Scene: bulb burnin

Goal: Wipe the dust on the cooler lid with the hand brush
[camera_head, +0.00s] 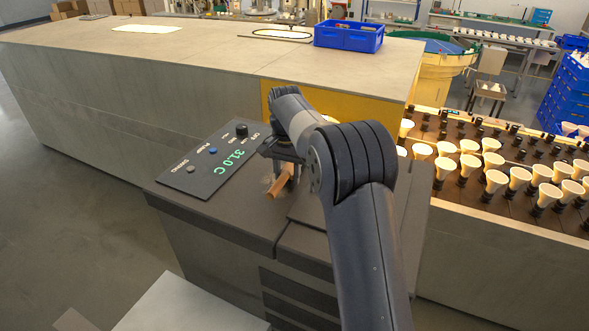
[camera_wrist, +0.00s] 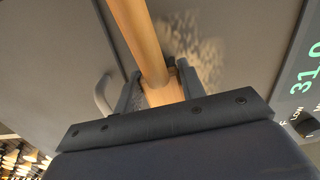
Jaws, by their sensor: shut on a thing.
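The hand brush (camera_head: 277,187) has a wooden handle, which also shows in the wrist view (camera_wrist: 140,38). My gripper (camera_head: 288,172) is shut on this handle just above the dark cooler top; in the wrist view both fingers of my gripper (camera_wrist: 160,85) flank the wood. The brush's bristles are hidden in both views. The cooler lid (camera_head: 222,214) is dark grey and flat. A pale, speckled dust patch (camera_wrist: 196,42) lies on it beside the handle in the wrist view. I cannot tell whether the bristles touch the lid.
A tilted control panel (camera_head: 210,160) reading 31.0 C stands left of my gripper. A grey curved handle (camera_wrist: 104,92) shows near the left finger. Behind is a long counter (camera_head: 200,50) with a blue crate (camera_head: 348,37). Racks of bulbs (camera_head: 495,180) stand at right.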

